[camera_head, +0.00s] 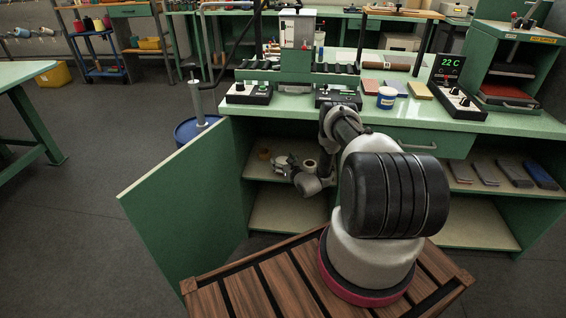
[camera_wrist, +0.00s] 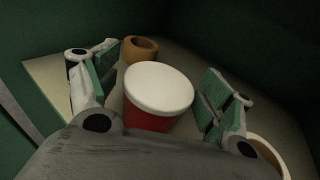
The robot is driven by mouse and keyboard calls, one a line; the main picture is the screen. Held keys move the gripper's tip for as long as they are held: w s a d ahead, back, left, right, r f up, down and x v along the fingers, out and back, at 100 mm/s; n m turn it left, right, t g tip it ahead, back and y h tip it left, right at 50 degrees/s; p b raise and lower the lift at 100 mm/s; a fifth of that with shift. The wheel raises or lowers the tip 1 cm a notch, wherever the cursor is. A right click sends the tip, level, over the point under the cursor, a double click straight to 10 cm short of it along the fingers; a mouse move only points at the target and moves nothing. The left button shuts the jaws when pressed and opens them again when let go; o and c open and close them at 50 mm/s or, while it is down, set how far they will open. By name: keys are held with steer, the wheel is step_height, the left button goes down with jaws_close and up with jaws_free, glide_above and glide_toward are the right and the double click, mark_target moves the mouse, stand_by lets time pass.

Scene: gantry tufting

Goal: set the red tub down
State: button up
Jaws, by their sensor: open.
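The red tub (camera_wrist: 147,119) with a white lid stands between the open fingers of my gripper (camera_wrist: 158,92) in the wrist view. Gaps show between the lid and the green finger pads on both sides. The tub appears to rest upright on a pale shelf, though its base is hidden by my gripper's body. In the head view my gripper (camera_head: 283,166) reaches into the open green cabinet, at its upper shelf (camera_head: 258,170). The red tub cannot be made out there.
An orange-brown roll (camera_wrist: 140,48) stands behind the tub, and a pale round rim (camera_wrist: 270,157) is at lower right. The open cabinet door (camera_head: 185,195) stands left of my arm. The worktop above carries control boxes (camera_head: 249,93) and a blue-and-white tub (camera_head: 386,98).

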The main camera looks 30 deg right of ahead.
steer(key=shift+r, duration=0.1)
steer(key=s+r, duration=0.2)
steer(key=s, duration=1)
